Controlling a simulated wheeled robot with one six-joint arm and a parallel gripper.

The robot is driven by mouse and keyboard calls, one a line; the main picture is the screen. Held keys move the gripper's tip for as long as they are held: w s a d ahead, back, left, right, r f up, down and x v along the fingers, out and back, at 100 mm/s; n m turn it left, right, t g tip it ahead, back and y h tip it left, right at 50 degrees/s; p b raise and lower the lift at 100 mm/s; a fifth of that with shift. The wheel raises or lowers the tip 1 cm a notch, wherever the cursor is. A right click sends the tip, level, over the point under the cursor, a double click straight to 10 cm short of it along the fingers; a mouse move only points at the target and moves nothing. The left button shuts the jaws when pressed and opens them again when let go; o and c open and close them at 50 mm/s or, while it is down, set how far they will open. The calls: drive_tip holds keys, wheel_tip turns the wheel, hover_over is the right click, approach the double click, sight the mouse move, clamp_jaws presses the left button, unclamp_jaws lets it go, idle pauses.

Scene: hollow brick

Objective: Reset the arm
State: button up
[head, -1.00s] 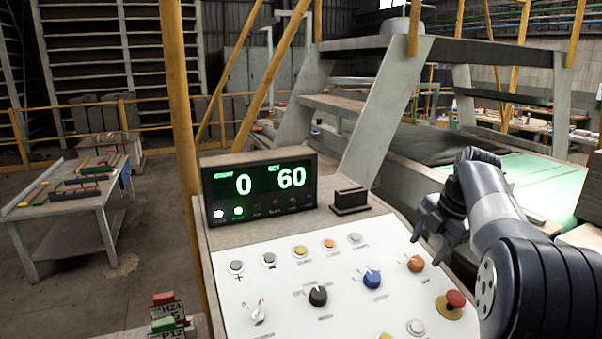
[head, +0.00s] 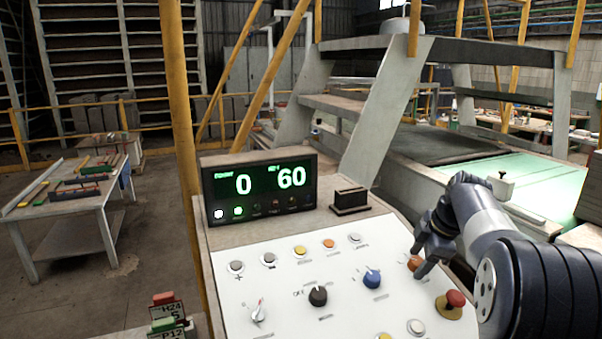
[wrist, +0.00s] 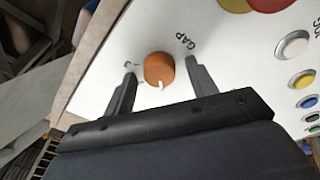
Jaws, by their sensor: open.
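My arm reaches in from the right in the head view, with my gripper (head: 420,262) low over the right part of the white control panel (head: 285,290). In the wrist view my gripper (wrist: 162,88) is open, its two fingers on either side of an orange knob (wrist: 159,68) labelled "GAP". Nothing is held between the fingers. The same orange knob (head: 414,264) is partly hidden by the fingers in the head view. I cannot tell whether the fingers touch the panel.
A red mushroom button (head: 454,300) stands close to the gripper. A blue knob (head: 371,279) and a black knob (head: 318,296) lie left of it. A display (head: 260,187) reading 0 and 60 and a small dark box (head: 350,200) rise at the panel's back.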

drive_tip(key=m, duration=0.6)
drive_tip(key=shift+t, duration=0.3)
drive_tip(key=m+h, duration=0.1)
drive_tip(key=m, duration=0.5)
drive_tip(key=shift+m+p, duration=0.3)
drive_tip(key=shift+m, duration=0.1)
drive_tip(key=shift+s+a, duration=0.1)
drive_tip(key=shift+s, duration=0.05)
